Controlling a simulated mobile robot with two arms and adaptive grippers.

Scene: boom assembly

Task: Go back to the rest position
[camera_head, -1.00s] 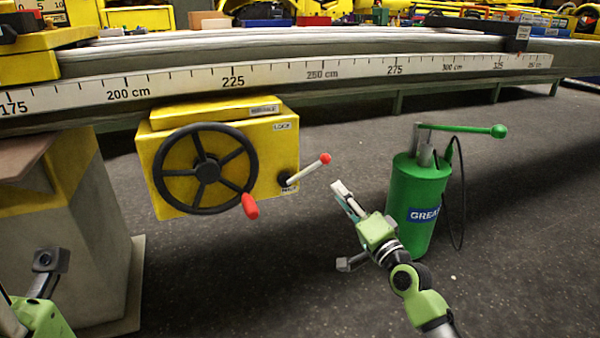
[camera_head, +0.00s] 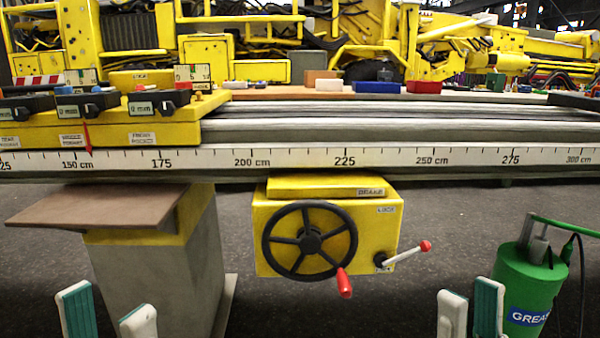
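My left gripper (camera_head: 108,312) is low at the left of the head view, fingers pointing up and spread apart, with nothing between them. It is in front of the grey pedestal. My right gripper (camera_head: 470,314) is low at the right, fingers up and apart, with nothing between them. It is just left of the green grease pump. Both grippers are cut off by the bottom edge. The yellow box (camera_head: 384,220) with a black handwheel (camera_head: 311,240) and a red-tipped lever (camera_head: 405,254) hangs under the beam, apart from both grippers.
The long beam with a cm scale (camera_head: 400,158) crosses the view. A brown plate (camera_head: 95,205) sticks out left above the grey pedestal (camera_head: 165,275). The green grease pump (camera_head: 522,285) stands at right. Dark floor is open between the grippers.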

